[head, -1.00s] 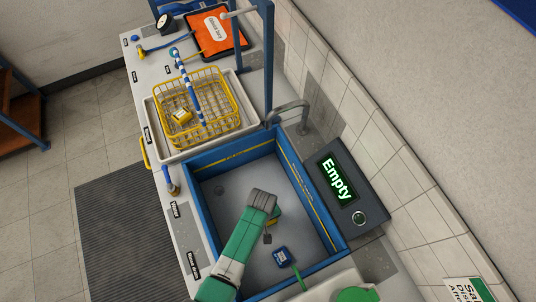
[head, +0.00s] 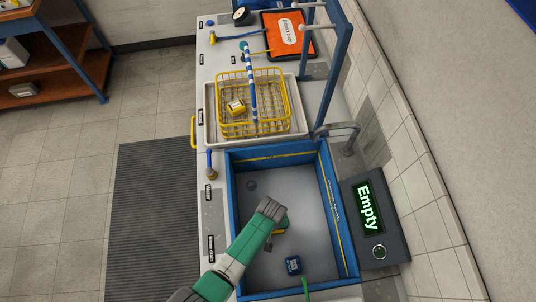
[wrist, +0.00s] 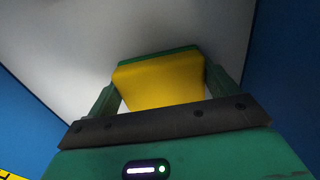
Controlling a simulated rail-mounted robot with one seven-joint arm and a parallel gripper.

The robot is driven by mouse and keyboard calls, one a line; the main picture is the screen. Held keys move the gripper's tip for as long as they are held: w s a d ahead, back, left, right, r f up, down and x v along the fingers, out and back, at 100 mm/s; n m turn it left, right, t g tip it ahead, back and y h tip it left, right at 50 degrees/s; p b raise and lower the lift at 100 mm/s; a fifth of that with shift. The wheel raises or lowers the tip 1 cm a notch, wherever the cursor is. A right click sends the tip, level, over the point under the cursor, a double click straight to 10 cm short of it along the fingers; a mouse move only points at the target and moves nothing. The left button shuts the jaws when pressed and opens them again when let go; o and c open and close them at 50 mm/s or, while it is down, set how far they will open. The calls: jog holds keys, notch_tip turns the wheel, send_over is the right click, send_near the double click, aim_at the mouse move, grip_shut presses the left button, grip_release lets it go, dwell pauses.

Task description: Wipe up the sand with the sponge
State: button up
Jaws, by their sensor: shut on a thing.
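The sponge (wrist: 160,82), yellow with a green layer on its far side, is between the two fingers of my gripper (wrist: 161,86) in the wrist view. My gripper is shut on it. In the head view a small part of the sponge (head: 281,224) shows past my grey wrist, over the blue-walled basin (head: 310,200). I cannot tell whether the sponge touches the basin floor. I cannot make out any sand; my arm hides part of the floor.
A display reading "Empty" (head: 367,207) stands right of the basin. A yellow wire basket (head: 285,75) with a yellow item (head: 236,107) stands behind. A faucet (head: 345,130) is at the back right.

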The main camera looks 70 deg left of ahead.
aim_at(293, 225)
jog(key=shift+w+d+f+b, duration=0.1)
jog(key=shift+w+d+b, duration=0.35)
jog(key=shift+w, duration=0.9)
jog(key=shift+w+d+r+b, duration=0.1)
jog(key=shift+w+b, duration=0.6)
jog(key=shift+w, duration=0.7)
jog(key=shift+w+d+f+b, duration=0.1)
jog(key=shift+w+d+b, duration=0.35)
jog(key=shift+w, duration=0.9)
jog(key=r, duration=0.1)
jog(key=r+p, duration=0.1)
jog(key=r, duration=0.1)
jog(key=shift+w+p, duration=0.3)
jog(key=shift+w, duration=0.05)
notch_tip(293, 225, up, 5)
jog(key=p, duration=0.5)
jog(key=shift+r, duration=0.2)
